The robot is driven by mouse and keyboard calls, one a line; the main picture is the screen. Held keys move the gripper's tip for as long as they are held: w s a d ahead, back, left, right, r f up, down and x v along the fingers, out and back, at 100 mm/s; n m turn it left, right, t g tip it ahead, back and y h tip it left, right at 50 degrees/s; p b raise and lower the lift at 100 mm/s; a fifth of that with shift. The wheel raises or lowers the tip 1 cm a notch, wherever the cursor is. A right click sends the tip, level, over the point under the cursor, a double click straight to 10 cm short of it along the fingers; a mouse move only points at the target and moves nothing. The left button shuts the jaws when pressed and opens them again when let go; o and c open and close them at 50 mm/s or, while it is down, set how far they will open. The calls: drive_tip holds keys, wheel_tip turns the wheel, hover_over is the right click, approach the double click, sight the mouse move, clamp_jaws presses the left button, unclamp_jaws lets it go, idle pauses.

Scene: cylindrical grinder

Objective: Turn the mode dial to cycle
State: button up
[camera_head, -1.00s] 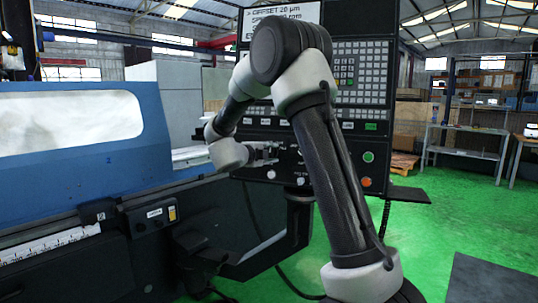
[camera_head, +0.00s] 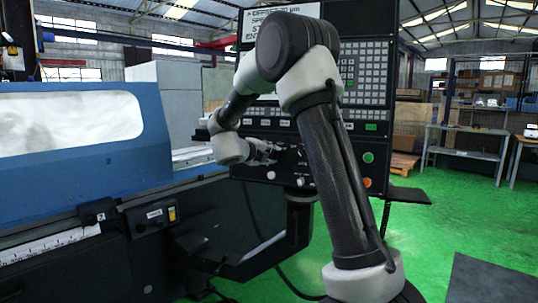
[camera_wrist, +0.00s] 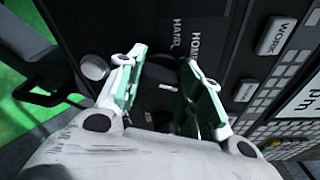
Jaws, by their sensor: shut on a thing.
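The mode dial (camera_wrist: 163,88) is a dark knob on the black control panel (camera_wrist: 135,22), between my fingers in the wrist view and hard to make out against the panel. The labels HAND and HOME are printed just beyond it; no CYCLE label is readable. My gripper (camera_wrist: 158,66) is shut on the dial, one pale green finger on each side. In the head view my gripper (camera_head: 264,151) is at the lower left part of the panel (camera_head: 375,92), and the dial is too small and covered to tell.
A grey round knob (camera_wrist: 95,67) sits close to the left finger in the wrist view. A WORK key (camera_wrist: 275,36) and rows of keys lie to the right. In the head view, a green button (camera_head: 368,158) and an orange button (camera_head: 366,182) are right of my arm.

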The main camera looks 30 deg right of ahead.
drive_tip(key=shift+f, duration=0.1)
drive_tip(key=o, duration=1)
drive_tip(key=v, duration=1.2)
